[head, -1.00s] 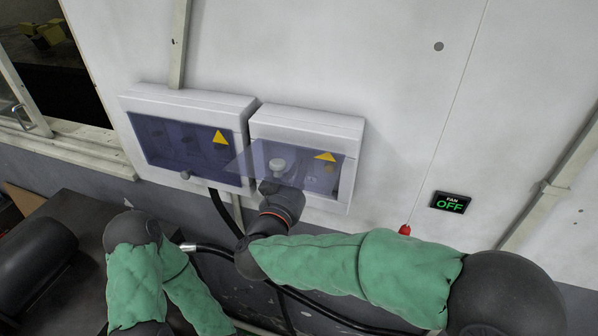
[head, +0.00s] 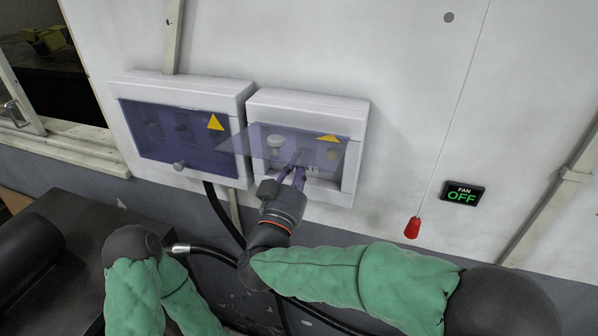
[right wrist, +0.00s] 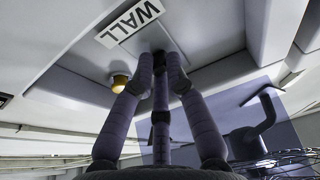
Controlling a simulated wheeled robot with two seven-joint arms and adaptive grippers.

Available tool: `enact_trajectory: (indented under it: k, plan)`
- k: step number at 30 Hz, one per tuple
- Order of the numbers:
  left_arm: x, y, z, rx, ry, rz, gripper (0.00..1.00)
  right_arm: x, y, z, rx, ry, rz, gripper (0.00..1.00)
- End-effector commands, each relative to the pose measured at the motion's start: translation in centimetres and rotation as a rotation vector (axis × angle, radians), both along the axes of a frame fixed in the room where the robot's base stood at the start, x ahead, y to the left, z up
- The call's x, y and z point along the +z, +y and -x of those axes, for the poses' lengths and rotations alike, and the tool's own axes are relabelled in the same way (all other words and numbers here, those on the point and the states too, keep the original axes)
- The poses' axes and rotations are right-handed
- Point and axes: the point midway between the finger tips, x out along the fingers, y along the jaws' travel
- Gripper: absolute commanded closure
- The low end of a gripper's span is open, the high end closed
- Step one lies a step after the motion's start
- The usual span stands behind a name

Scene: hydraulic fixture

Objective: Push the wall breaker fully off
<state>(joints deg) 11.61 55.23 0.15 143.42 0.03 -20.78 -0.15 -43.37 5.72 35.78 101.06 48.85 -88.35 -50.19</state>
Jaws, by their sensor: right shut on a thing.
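The right breaker box (head: 355,150) on the wall has its clear tinted cover (head: 225,148) lifted. My right gripper (head: 298,165) reaches in from below, under the cover, with its fingers inside the box. In the right wrist view, my fingertips (right wrist: 160,62) are closed together at the panel just by the WALL label (right wrist: 128,22), which appears upside down. The wall breaker is mostly hidden by the fingers, so its position cannot be read. My left gripper is not in view; only my left arm shows at the lower left.
A second breaker box (head: 180,88) with its tinted cover down stands directly left. An amber lamp (right wrist: 119,82) sits beside the label. A red pull handle (head: 412,228) hangs on a cord, and a sign (head: 462,193) reads FAN OFF. Black hoses run below.

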Motion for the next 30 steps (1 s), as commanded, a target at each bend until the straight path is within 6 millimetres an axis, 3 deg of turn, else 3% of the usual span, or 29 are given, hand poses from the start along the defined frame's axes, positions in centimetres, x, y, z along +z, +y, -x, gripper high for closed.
enact_trajectory:
  k: [11,12,14,15,25,30]
  plan:
    - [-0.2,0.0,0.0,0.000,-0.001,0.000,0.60,0.0,-0.1,0.0,-0.003,-0.009,0.003,1.00]
    - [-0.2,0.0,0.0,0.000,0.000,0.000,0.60,0.0,-0.1,0.0,-0.003,-0.009,0.003,0.79]
    - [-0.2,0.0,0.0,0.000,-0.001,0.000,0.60,0.0,-0.1,0.0,-0.002,-0.008,0.003,0.62]
    - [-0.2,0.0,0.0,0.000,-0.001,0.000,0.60,0.0,-0.1,0.0,-0.002,-0.008,0.003,0.59]
    - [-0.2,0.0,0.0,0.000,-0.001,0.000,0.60,-0.1,0.0,0.1,0.000,-0.007,0.003,0.59]
    - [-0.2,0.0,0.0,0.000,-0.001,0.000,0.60,-0.5,0.5,1.4,0.002,-0.006,0.004,0.59]
